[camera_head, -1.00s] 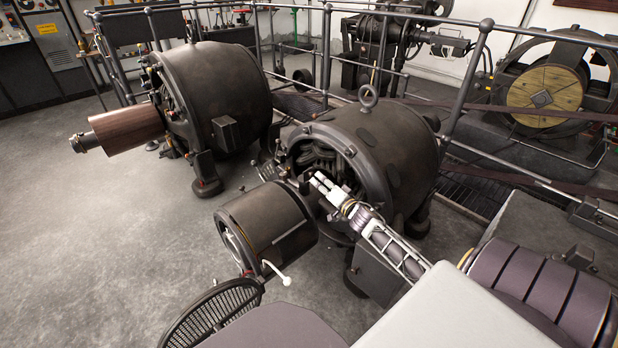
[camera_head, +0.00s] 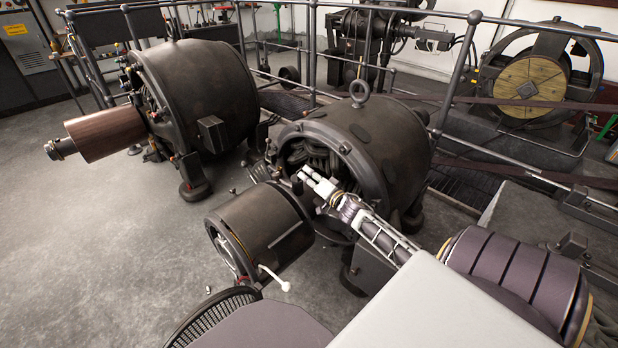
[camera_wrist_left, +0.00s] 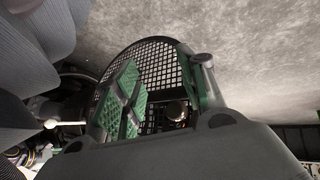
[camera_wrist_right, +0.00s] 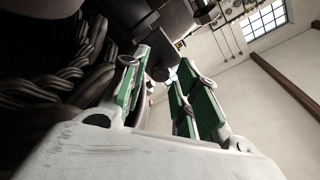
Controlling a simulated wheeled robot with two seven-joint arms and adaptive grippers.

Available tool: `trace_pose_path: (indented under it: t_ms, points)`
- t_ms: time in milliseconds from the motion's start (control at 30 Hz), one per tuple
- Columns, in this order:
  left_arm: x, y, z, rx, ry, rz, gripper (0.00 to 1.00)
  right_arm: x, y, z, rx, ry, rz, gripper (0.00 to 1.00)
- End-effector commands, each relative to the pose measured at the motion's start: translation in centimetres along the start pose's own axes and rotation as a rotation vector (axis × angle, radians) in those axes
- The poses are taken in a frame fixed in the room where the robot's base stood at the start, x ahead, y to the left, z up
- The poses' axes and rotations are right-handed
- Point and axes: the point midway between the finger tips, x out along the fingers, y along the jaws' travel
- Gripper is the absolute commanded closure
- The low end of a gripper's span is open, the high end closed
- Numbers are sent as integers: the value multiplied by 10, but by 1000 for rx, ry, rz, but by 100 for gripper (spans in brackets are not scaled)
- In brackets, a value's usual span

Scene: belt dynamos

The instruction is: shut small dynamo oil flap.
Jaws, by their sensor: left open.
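The smaller, nearer dynamo (camera_head: 395,150) is a dark rounded housing with a lifting eye on top and thick windings in its open end. A dark drum (camera_head: 265,225) projects from that end. My right gripper (camera_head: 308,179) is at the open end, above the drum's inner edge. In the right wrist view its green-padded fingers (camera_wrist_right: 160,95) are apart, with nothing clearly held. A dark rod-like part (camera_wrist_right: 158,60) shows just beyond the fingertips. I cannot make out the oil flap. My left gripper (camera_wrist_left: 160,90) shows only in its wrist view, open and apparently empty.
A larger dynamo (camera_head: 205,95) stands at the left with a brown cylinder (camera_head: 105,133). A black mesh part (camera_head: 208,318) is at the lower front, and shows beyond my left fingers (camera_wrist_left: 155,60). Railings (camera_head: 445,75) run behind. Grey floor (camera_head: 110,240) is clear at the left.

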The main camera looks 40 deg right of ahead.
Motion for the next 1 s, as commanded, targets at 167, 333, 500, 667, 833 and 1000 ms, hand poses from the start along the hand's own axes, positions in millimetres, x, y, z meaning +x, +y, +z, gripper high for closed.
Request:
trace_pose_path:
  t_ms: [167, 333, 500, 667, 833, 1000]
  points:
    - [0, 0, 0, 0, 0, 0, 59, 0, 0, 0, 0, 0, 0, 97]
    - [0, 0, 0, 0, 0, 0, 59, 0, 0, 0, 0, 0, 0, 100]
    - [-2, 0, 0, 2, -6, -2, 59, 0, 0, 0, -1, -2, 2, 100]
    - [-10, 1, -3, 8, -24, -6, 59, 0, -1, 0, -2, -7, 8, 100]
    - [-27, 4, -17, 30, -48, -18, 59, 1, -2, -1, -3, -15, 20, 100]
    - [-47, 5, -27, 47, -89, -37, 59, 2, -4, -2, -6, -26, 35, 100]
